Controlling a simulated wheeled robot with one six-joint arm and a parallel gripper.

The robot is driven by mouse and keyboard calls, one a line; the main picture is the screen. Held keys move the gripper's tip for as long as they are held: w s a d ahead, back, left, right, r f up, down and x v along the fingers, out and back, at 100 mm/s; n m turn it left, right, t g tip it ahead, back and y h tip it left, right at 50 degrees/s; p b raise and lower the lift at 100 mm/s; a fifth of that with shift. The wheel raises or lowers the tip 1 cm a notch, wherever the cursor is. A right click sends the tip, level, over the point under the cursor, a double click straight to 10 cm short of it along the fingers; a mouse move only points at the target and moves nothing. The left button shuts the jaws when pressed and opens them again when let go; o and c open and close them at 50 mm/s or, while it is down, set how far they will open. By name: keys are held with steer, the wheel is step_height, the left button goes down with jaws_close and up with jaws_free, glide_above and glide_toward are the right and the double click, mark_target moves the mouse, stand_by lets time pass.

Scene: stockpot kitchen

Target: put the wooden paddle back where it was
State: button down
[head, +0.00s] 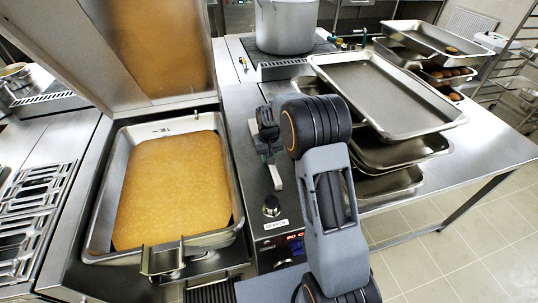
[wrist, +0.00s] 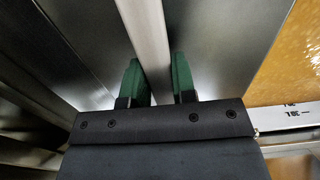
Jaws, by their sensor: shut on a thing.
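My gripper (head: 268,130) is over the steel counter just right of the pan. In the wrist view its two green fingertips (wrist: 158,84) are shut on a pale grey bar (wrist: 145,30), which runs up and out of the picture. I cannot tell from its colour or visible part whether this bar is the wooden paddle; its ends are out of the wrist view. No other wooden paddle is recognisable. The steel pan (head: 108,190) holds an orange-brown liquid (head: 172,190), which also shows at the right of the wrist view (wrist: 285,75).
The raised lid (head: 155,45) stands behind the pan. Stacked trays (head: 385,95) fill the counter at right, close to my arm. A stockpot (head: 287,28) stands at the back. A control knob (head: 271,206) is below my gripper. Steel racks (head: 30,215) are at far left.

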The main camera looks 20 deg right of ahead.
steer(key=shift+f, duration=0.15)
steer(key=shift+f, duration=0.1)
steer(key=c, duration=0.9)
jaws_free()
steer(key=shift+c, duration=0.2)
step_height(320, 180, up, 12)
steer(key=b, duration=0.2)
steer(key=s+r+t, duration=0.2)
steer(key=s+r, duration=0.4)
steer(key=s, duration=0.6)
steer(key=s+f+t, duration=0.1)
steer(key=s+t, duration=0.1)
steer(key=s, duration=1.1)
steer(key=shift+s+f, duration=0.2)
steer(key=shift+f, duration=0.15)
